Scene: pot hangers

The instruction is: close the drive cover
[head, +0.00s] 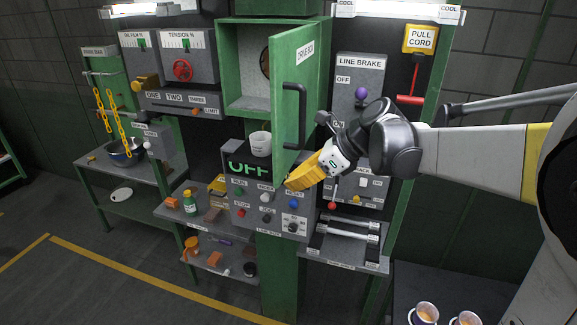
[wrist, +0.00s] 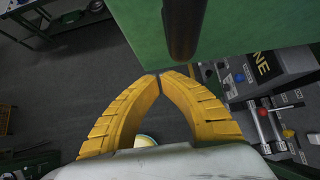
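The drive cover (head: 312,75) is a green door labelled "DRIVE BOX" with a dark bar handle (head: 293,115). It stands swung open from the green box (head: 245,100), whose grey inside shows. My gripper (head: 288,184) has yellow fingers and is by the cover's lower edge, below the handle. In the wrist view the fingertips (wrist: 160,75) meet or nearly meet, with nothing seen between them. The green cover (wrist: 240,25) and the dark handle (wrist: 183,30) show ahead of the tips, and the handle looks apart from them.
A control panel (head: 268,205) with an "OFF" display and a white cup (head: 260,143) are below the box. The line brake panel (head: 358,85) stands to the right, near my arm. A side table (head: 125,165) with a bowl is at left. Open floor is in front.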

